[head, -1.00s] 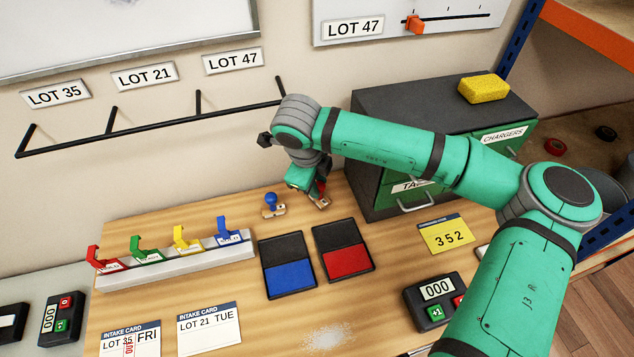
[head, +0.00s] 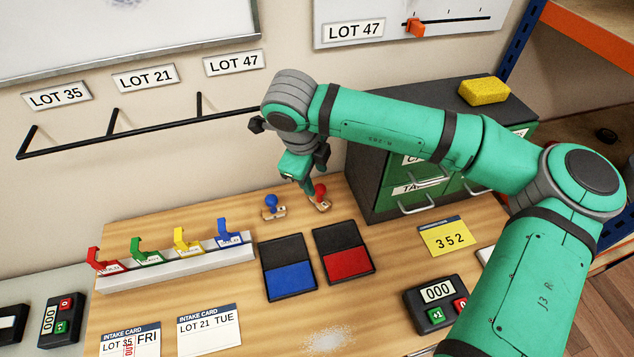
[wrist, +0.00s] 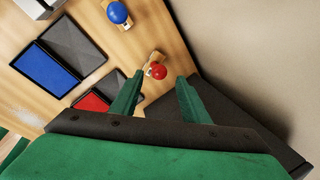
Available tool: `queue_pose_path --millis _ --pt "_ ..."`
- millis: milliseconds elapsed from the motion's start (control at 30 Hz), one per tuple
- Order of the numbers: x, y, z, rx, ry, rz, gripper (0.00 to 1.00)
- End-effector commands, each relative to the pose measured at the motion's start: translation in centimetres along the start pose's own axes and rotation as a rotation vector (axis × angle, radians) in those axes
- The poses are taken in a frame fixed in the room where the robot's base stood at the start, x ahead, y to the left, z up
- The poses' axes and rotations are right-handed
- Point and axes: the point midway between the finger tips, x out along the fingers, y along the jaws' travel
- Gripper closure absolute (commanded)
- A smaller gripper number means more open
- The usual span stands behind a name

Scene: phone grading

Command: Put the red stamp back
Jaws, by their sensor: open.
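The red stamp (head: 320,195) stands upright on the wooden table at the back, just right of the blue stamp (head: 271,206) and behind the red ink pad (head: 345,262). In the wrist view the red stamp (wrist: 157,71) shows its round red knob just beyond the fingertips. My gripper (head: 312,186) is above and beside the red stamp, and its fingers stand apart with nothing between them. In the wrist view my gripper (wrist: 160,74) is also open, and the stamp's wooden base sticks out past the knob.
The blue ink pad (head: 291,277) lies left of the red one. A dark drawer cabinet (head: 375,150) stands close right of my gripper, with a yellow sponge (head: 484,91) on top. A rack (head: 175,262) holds several coloured clips. Intake cards (head: 208,330) lie in front.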

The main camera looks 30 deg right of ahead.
Motion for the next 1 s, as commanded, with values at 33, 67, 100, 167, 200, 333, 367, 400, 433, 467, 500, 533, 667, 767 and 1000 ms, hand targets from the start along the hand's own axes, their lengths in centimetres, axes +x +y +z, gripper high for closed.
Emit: queue_pose_path --millis 33,67,100,167,200,333,367,400,433,467,500,533,667,767,1000 --pt "-1.1 -0.1 0.0 0.0 0.001 -0.004 0.58" --pt "-1.7 -0.1 0.0 0.0 0.0 -0.003 0.58" --pt "-2.4 -0.1 0.0 0.0 0.0 -0.004 0.58" --pt "-3.4 0.0 0.0 0.0 0.0 -0.002 0.58" --pt "-4.0 -0.1 0.0 0.0 -0.001 -0.003 0.58" --pt "-5.5 -0.1 0.0 0.0 0.0 -0.002 0.58" --pt "-5.7 0.0 0.0 0.0 0.0 -0.001 0.58" --pt "-6.0 0.0 0.0 0.0 0.0 -0.001 0.58" --pt "-6.1 0.0 0.0 0.0 0.0 0.0 0.58" --pt "-6.2 0.0 0.0 0.0 0.001 0.0 0.58" --pt "-6.3 0.0 0.0 0.0 0.001 0.0 0.58" --pt "-6.3 0.0 0.0 0.0 0.001 0.0 0.58" --pt "-6.3 0.0 0.0 0.0 0.0 0.0 0.58" --pt "-6.3 0.0 0.0 0.0 0.0 0.0 0.58" --pt "-6.3 0.0 0.0 0.0 0.0 0.0 0.58"
